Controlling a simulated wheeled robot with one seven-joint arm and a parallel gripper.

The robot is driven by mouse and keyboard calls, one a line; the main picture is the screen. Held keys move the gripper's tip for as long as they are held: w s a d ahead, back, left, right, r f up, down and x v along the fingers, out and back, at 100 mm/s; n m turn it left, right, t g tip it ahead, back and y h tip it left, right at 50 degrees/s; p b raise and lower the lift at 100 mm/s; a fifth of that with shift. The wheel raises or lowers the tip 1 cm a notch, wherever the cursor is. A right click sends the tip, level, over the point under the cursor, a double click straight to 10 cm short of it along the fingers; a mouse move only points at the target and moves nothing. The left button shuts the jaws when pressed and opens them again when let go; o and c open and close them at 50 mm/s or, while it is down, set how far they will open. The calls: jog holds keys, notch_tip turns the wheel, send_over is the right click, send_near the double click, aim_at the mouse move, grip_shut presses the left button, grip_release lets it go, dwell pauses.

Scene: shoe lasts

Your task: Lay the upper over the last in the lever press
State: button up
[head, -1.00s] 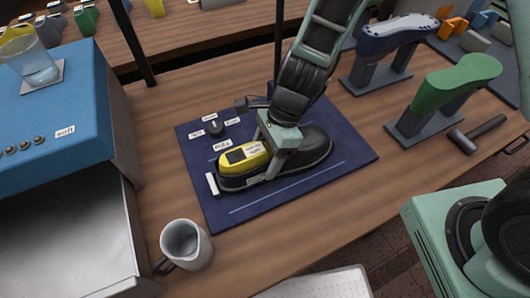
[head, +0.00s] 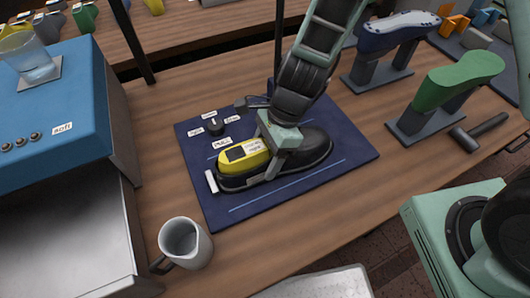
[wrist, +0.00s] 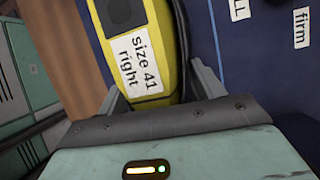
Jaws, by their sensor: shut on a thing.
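The yellow piece (head: 238,166), with a dark square on top and a label, sits at the left end of a long black shoe-shaped form (head: 316,148) on the navy board (head: 240,208). In the wrist view the yellow piece (wrist: 158,50) reads "size 41 right". My gripper (head: 272,172) comes down over the middle of the form. In the wrist view my gripper (wrist: 165,98) has a finger on each side of the yellow piece and is shut on it. The gripper hides part of the join between yellow and black, so I cannot tell which is last and which is upper.
A knob (head: 215,126) with small labels and a white handle (head: 211,181) are on the board. A green last (head: 455,82) on a stand and a hammer (head: 480,134) are at right.

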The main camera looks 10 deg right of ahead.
jog(key=o, duration=1.1)
notch_tip(320, 180, up, 10)
jog(key=shift+r+p, duration=0.1)
jog(key=shift+p, duration=0.7)
jog(key=s+d+r+n+t+h, duration=0.1)
jog(key=s+d+r+n, duration=0.3)
jog(key=n, duration=0.7)
jog(key=s+d+r+n+t+h, duration=0.1)
jog(key=s+d+r+n+h, duration=0.1)
jog(key=s+d+r+n, duration=0.2)
jog(key=s+r+n, duration=0.1)
jog(key=s+n, duration=0.2)
jog(key=n, duration=0.5)
jog(key=shift+r, duration=0.25)
